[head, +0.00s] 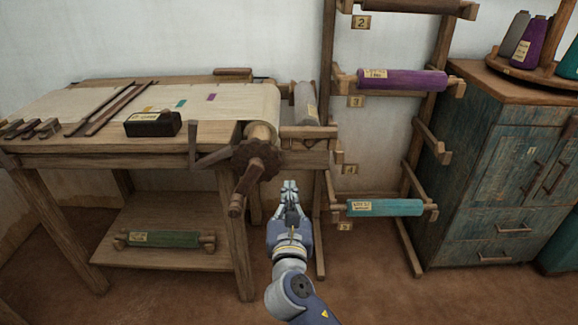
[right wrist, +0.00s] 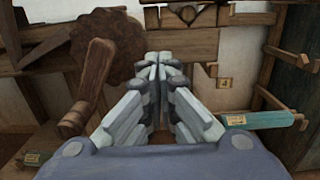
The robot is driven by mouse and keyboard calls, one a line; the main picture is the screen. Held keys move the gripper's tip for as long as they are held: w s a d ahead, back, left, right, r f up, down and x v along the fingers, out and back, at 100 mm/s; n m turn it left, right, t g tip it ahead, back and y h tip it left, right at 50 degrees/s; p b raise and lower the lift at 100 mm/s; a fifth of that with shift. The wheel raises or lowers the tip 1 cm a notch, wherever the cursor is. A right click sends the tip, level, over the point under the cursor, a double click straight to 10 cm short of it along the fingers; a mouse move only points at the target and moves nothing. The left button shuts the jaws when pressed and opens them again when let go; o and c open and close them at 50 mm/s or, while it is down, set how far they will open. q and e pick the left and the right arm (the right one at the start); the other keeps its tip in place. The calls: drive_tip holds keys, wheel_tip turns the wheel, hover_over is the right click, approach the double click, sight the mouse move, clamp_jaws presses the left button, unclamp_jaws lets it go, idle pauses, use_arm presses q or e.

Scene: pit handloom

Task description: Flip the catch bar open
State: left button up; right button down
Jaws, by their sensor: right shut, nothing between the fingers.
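My right gripper (head: 289,187) is shut and empty, in front of the loom's right end, below and to the right of the toothed wooden wheel (head: 257,160). In the right wrist view its fingers (right wrist: 158,62) meet, with the toothed wheel (right wrist: 105,42) and its handle (right wrist: 92,85) on the left. A horizontal wooden bar (head: 309,132) lies at the loom's right end, below a grey roll (head: 305,103). It may be the catch bar, but I cannot tell for sure. The fingers appear apart from it. My left gripper is out of view.
The loom table (head: 90,162) carries cloth (head: 237,102) and a dark box (head: 153,124). Right of my gripper stands a rack with a purple roll (head: 402,80) and a teal roll (head: 385,207). A blue cabinet (head: 480,185) stands far right. The floor (head: 345,265) between is clear.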

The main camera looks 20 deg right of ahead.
sight(289, 142)
drive_tip(key=b+x, duration=0.1)
drive_tip(key=x, duration=0.6)
drive_tip(key=shift+w+d+b, duration=0.1)
drive_tip(key=shift+w+b, duration=0.25)
drive_tip(key=shift+x, duration=0.85)
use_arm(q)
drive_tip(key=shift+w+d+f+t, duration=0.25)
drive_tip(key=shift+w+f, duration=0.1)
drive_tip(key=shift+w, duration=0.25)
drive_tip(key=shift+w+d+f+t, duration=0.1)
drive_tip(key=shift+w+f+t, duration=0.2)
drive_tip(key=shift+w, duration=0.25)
use_arm(e)
drive_tip(key=shift+w+d+r, duration=0.1)
drive_tip(key=shift+w+r, duration=0.1)
drive_tip(key=shift+r, duration=0.45)
drive_tip(key=shift+w+r, duration=0.15)
drive_tip(key=shift+r, duration=0.5)
drive_tip(key=shift+w+d+r, duration=0.1)
drive_tip(key=shift+w+r, duration=0.1)
drive_tip(key=shift+r, duration=0.45)
